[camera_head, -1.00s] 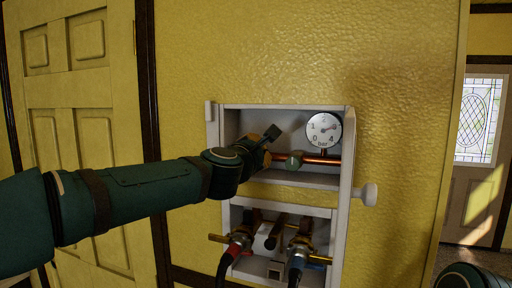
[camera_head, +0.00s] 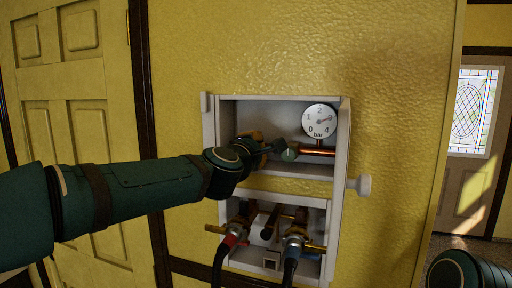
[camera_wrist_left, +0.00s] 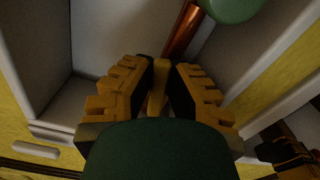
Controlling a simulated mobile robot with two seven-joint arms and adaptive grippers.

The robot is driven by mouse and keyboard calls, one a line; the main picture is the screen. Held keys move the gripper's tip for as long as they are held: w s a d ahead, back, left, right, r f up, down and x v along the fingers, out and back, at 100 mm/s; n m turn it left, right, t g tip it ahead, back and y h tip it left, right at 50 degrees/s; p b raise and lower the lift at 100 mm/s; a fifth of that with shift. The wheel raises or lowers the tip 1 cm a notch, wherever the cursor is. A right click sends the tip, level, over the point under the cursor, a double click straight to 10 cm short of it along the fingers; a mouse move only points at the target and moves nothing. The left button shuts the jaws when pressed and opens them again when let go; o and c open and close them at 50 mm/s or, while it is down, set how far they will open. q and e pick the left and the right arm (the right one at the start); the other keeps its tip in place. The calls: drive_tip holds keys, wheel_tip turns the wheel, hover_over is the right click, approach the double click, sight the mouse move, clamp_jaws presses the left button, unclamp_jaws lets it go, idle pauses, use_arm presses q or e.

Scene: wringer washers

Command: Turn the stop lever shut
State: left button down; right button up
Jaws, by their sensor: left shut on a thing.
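In the left wrist view, the gripper's yellow ribbed fingers (camera_wrist_left: 157,80) are closed on a narrow brass-coloured bar (camera_wrist_left: 158,92), which looks like the stop lever. Most of the lever is hidden by the fingers. My right gripper is out of view.
The lower compartment holds two brass taps with red (camera_head: 232,237) and blue (camera_head: 296,241) collars and dark hoses. The box's side wall (camera_head: 341,165) and a white knob (camera_head: 362,185) stand on the right. A yellow door (camera_head: 80,150) is at the left.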

use_arm(q)
drive_tip(key=c, duration=0.9)
unclamp_jaws()
drive_tip(key=shift+c, duration=0.2)
drive_tip(key=shift+f, duration=0.1)
